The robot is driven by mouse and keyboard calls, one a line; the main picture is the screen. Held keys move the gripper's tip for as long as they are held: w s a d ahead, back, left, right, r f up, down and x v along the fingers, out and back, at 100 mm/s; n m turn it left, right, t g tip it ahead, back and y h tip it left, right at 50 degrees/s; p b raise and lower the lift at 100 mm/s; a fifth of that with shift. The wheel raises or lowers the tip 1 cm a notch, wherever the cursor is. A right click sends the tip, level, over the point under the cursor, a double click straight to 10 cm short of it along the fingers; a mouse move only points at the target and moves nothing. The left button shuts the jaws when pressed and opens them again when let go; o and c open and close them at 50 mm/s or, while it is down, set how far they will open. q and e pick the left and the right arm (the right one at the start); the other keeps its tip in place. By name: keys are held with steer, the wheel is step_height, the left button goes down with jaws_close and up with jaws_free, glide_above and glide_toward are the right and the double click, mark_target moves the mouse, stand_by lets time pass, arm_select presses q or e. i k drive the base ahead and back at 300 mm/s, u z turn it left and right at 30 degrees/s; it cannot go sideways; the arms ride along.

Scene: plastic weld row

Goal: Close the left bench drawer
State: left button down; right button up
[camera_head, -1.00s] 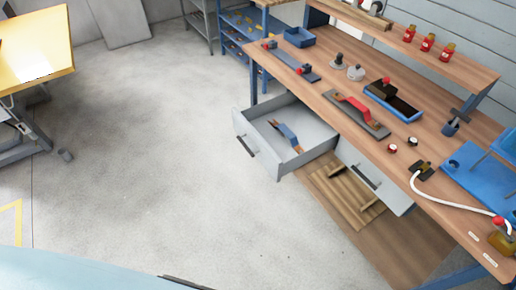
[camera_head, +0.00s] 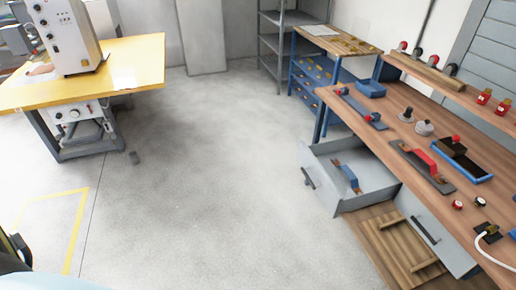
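The left bench drawer (camera_head: 325,194) is pulled well out from under the wooden workbench (camera_head: 468,215). It is grey with a dark handle (camera_head: 308,178) on its front, and a blue tool with brown ends (camera_head: 346,176) lies inside it. A second grey drawer front (camera_head: 436,236) with a dark handle is to its right and looks closer to the bench. Neither of my grippers shows in the head view.
A wooden slatted pallet (camera_head: 402,244) lies below the drawers. A yellow-topped table (camera_head: 130,62) with a white machine stands at the left. A blue rack (camera_head: 316,80) stands behind the bench. Grey floor (camera_head: 215,170) in front of the drawer is clear.

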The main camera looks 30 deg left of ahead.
mark_target(377, 182)
steer(key=u, duration=0.65)
steer(key=i, duration=1.4)
steer(key=z, duration=0.3)
